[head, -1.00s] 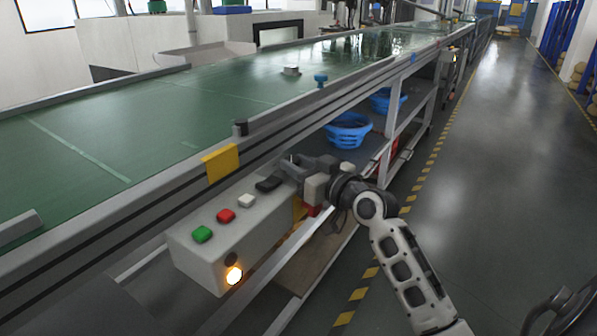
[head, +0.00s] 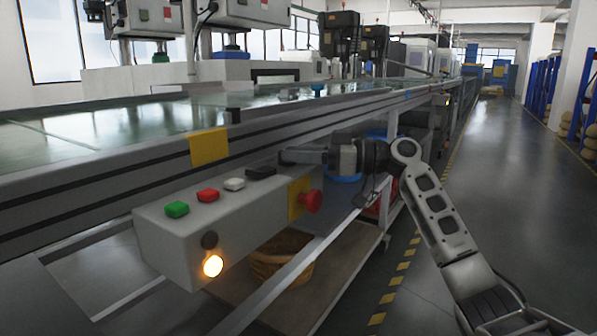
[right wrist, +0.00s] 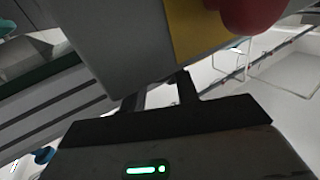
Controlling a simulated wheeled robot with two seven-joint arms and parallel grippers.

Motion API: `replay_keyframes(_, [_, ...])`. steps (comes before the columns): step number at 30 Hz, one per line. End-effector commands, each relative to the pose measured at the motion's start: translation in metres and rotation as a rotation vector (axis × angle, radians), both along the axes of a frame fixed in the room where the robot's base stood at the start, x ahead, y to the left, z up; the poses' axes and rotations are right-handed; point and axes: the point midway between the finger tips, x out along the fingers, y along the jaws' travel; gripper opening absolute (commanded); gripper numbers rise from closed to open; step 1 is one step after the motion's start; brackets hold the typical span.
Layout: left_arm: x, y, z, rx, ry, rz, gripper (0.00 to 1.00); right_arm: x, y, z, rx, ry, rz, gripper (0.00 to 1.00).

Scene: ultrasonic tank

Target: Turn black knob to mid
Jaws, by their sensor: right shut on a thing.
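The black knob (head: 262,172) is at the far end of the row on top of a light grey control box (head: 165,237). My right gripper (head: 284,157) comes in from the right, with its fingertips at the knob. It is shut on the knob, as far as the head view shows. In the right wrist view the fingers (right wrist: 160,93) reach under the box edge in the picture, and the knob is hidden there. The knob's exact pointing angle is hard to tell. My left gripper is not in view.
Green (head: 177,209), red (head: 208,195) and white (head: 234,184) buttons line the box top. A red mushroom button (head: 312,201) sits on a yellow plate on its right end. An orange lamp (head: 213,266) glows in front. The conveyor rail (head: 110,187) runs close behind.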

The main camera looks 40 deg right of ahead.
Motion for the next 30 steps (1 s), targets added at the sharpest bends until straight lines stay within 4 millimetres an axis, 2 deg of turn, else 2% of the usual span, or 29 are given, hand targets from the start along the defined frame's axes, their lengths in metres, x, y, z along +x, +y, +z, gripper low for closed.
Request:
replay_keyframes(12, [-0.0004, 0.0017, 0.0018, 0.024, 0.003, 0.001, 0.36, 0.0052, -0.0024, 0.0020, 0.005, 0.003, 0.241, 0.08])
replay_keyframes(30, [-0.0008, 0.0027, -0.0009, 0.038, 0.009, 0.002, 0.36, 0.0059, -0.0026, -0.0002, 0.001, 0.005, 0.293, 0.08])
